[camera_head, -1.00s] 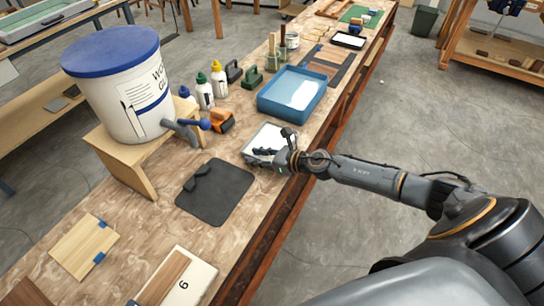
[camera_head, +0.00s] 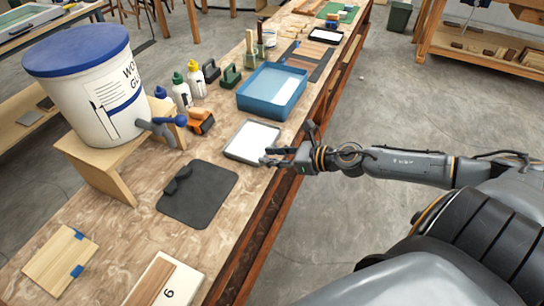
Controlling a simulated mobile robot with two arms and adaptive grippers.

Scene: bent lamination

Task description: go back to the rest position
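My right gripper (camera_head: 273,157) is at the right edge of the workbench, by the near right corner of a shallow grey tray (camera_head: 232,155) with a white inside. Its fingers look spread with nothing between them. The arm runs in from the right. My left gripper is not in view.
The workbench (camera_head: 120,238) holds a large glue bucket (camera_head: 95,100) on a wooden stand, a black mat (camera_head: 205,200), a blue tray (camera_head: 272,85), several bottles and an orange tool (camera_head: 200,122). Wood panels lie at the near end. The floor (camera_head: 380,110) right of the bench is clear.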

